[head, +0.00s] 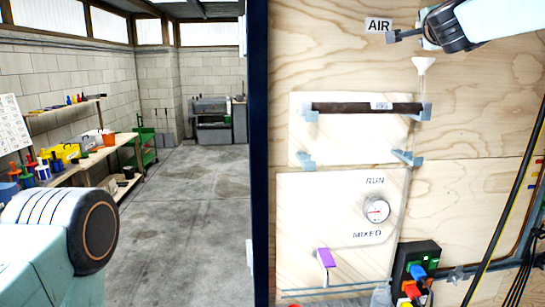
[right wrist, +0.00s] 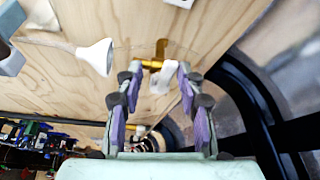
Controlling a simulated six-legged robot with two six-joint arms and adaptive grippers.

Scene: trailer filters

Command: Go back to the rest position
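My right arm reaches in from the top right of the head view. Its gripper (head: 408,37) is seen side-on by the AIR label (head: 378,25). In the right wrist view the purple-padded fingers of that gripper (right wrist: 159,75) stand apart with nothing clamped between them. A brass valve handle (right wrist: 160,50) with a white tag (right wrist: 162,80) shows between and beyond the fingertips. I cannot tell how far off it is. My left arm shows only as a rounded joint at the lower left of the head view; its gripper is out of frame.
A white funnel (head: 424,65) is on the plywood wall (head: 480,180), below my right gripper. A dark filter bar (head: 365,108) lies across grey brackets. A gauge (head: 376,209), purple handle (head: 323,257) and coloured connectors (head: 415,275) are lower. Open floor (head: 185,220) lies left.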

